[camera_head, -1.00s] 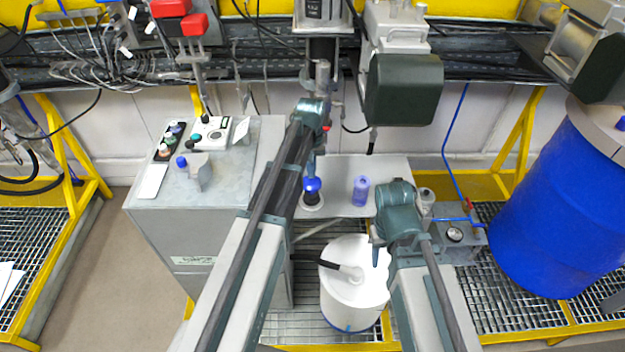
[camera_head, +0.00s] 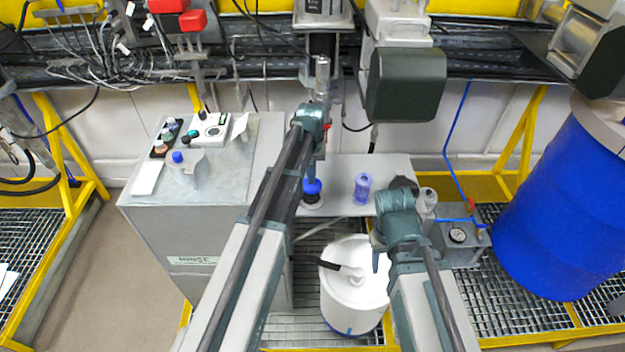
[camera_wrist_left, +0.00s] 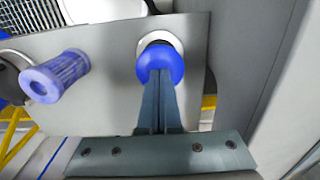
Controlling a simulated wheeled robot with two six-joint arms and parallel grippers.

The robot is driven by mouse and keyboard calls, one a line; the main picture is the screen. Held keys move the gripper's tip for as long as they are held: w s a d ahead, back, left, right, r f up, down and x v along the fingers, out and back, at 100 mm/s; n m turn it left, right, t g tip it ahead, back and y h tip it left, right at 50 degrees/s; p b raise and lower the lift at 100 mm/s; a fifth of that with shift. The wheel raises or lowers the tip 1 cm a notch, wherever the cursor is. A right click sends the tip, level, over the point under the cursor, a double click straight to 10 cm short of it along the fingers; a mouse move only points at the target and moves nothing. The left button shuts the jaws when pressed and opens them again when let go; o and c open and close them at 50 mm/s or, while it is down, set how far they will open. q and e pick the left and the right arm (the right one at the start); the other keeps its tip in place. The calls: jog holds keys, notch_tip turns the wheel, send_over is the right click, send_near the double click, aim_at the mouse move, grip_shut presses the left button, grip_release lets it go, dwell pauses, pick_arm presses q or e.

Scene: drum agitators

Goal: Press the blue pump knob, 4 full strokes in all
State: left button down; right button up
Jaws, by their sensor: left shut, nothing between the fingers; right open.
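The blue pump knob (camera_head: 312,187) sits on a dark stem on the grey shelf, above a pale round collar. In the left wrist view the knob (camera_wrist_left: 160,62) is rounded, with the white collar ring behind it. My left gripper (camera_head: 311,178) is directly above the knob, pointing down. Its fingers (camera_wrist_left: 160,82) are together and empty, and their tips appear to touch the knob's top. My right gripper (camera_head: 376,258) hangs over the right side of the white bucket, away from the knob. Its fingers are mostly hidden behind its wrist.
A white bucket (camera_head: 352,305) is below the shelf. A grey cabinet (camera_head: 225,225) with controls is left. A large blue drum (camera_head: 550,210) is at right.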

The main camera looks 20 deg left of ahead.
pick_arm(q)
jog(key=shift+f+b, duration=0.35)
jog(key=shift+f, duration=0.15)
jog(key=shift+r, duration=0.2)
jog(key=shift+r+p, duration=2.15)
jog(key=shift+p, duration=0.25)
notch_tip(320, 180, up, 6)
jog(key=p, duration=0.6)
